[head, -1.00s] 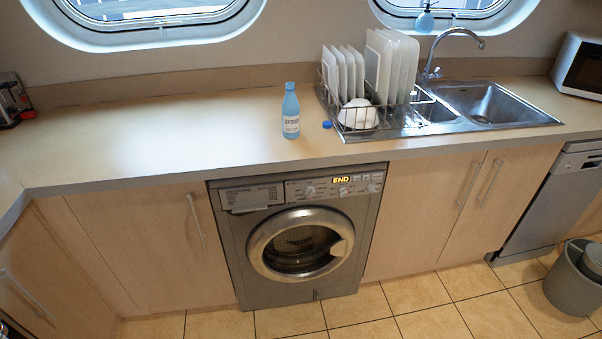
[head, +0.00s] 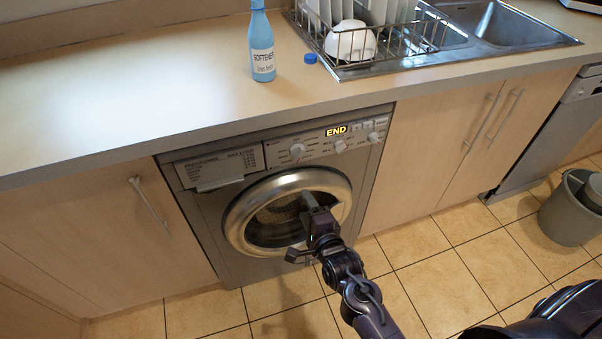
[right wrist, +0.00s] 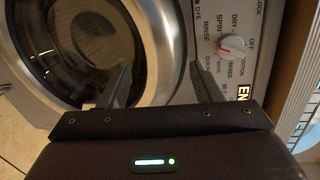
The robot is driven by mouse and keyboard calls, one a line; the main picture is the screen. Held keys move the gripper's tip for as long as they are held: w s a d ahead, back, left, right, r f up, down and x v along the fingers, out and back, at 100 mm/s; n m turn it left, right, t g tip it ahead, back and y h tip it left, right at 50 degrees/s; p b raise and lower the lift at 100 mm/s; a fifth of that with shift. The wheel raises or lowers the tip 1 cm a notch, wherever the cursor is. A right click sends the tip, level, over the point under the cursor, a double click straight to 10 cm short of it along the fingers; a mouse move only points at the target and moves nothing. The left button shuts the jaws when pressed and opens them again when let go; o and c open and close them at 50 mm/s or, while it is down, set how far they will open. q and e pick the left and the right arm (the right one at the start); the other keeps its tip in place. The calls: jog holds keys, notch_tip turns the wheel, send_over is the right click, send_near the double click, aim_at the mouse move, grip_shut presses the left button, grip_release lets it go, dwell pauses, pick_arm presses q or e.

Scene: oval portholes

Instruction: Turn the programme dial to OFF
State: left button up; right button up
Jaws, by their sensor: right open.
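The washing machine (head: 210,222) has a round programme dial (head: 297,152) on its panel, left of the lit END display (head: 336,130). In the right wrist view the dial (right wrist: 234,47) is white with a red mark, its labels turned sideways. OFF stands among labels such as COTTON, MIXED, SPIN and RINSE. The red mark seems on the SPIN side, but I cannot tell the exact setting. My right gripper (head: 298,224) is open in front of the round door, below the dial. Its fingers (right wrist: 160,68) hold nothing, and the dial lies beyond the right one. My left gripper is out of view.
The worktop (head: 140,105) overhangs the panel. Two smaller knobs sit right of the dial. A grey bin (head: 568,215) stands on the tiled floor.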

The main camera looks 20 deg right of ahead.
aim_at(299, 156)
notch_tip(299, 156, up, 8)
jog(key=w+d+m+t, duration=0.1)
jog(key=m+t, duration=0.1)
jog(key=m, duration=0.2)
jog(key=w, duration=0.5)
jog(key=w+b, duration=0.1)
jog(key=w, duration=0.2)
jog(key=shift+r, duration=0.3)
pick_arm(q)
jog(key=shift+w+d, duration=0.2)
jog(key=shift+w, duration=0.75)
pick_arm(e)
jog(key=c, duration=1)
